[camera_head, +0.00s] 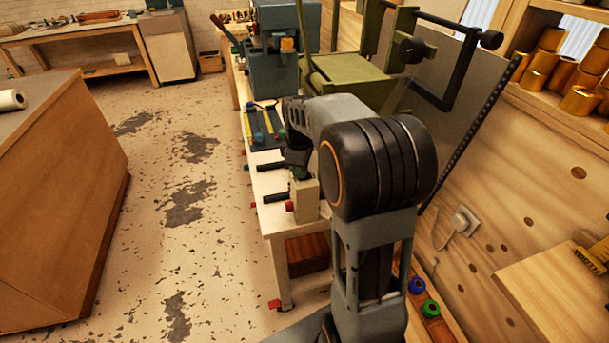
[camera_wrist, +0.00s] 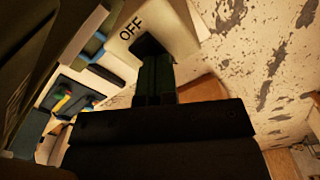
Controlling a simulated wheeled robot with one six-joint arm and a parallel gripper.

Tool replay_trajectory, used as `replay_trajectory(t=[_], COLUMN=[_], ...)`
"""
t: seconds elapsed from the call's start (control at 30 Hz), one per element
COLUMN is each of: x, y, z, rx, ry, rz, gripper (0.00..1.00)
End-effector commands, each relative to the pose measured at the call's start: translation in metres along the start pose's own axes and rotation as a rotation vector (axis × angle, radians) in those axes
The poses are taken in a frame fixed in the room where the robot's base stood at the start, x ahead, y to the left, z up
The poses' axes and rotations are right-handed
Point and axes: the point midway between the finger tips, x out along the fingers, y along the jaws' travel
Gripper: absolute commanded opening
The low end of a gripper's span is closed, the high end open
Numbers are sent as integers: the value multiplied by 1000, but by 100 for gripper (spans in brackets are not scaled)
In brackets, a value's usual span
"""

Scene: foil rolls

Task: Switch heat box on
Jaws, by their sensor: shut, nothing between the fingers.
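The pale cream box marked "OFF" (camera_wrist: 165,22) fills the top of the wrist view. In the head view a cream box (camera_head: 306,200) stands at the front end of the workbench, with black handles and a red knob (camera_head: 289,206) on its left side; I take it to be the heat box. My gripper (camera_wrist: 150,50) is shut and empty, its dark fingertips against or just in front of the box face, beside the word "OFF". I cannot tell whether they touch it. The switch itself is mostly hidden behind the fingers. In the head view my gripper (camera_head: 299,172) is above the box, partly hidden by my arm.
The workbench (camera_head: 277,218) carries a dark mat with yellow-handled tools (camera_head: 262,125) and a blue-grey machine (camera_head: 285,65) behind. A green machine (camera_head: 350,75) stands to the right. A wooden counter (camera_head: 60,190) is at left; worn floor between is clear.

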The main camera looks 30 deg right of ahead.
Motion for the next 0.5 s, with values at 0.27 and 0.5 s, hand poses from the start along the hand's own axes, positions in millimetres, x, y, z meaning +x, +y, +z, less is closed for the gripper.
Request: replay_trajectory(t=[0.27, 0.5], x=[-9, -30], y=[-1, -1], z=[1, 0], rx=[0, 0], ry=[-3, -3], rz=[-5, -5], gripper=[0, 0])
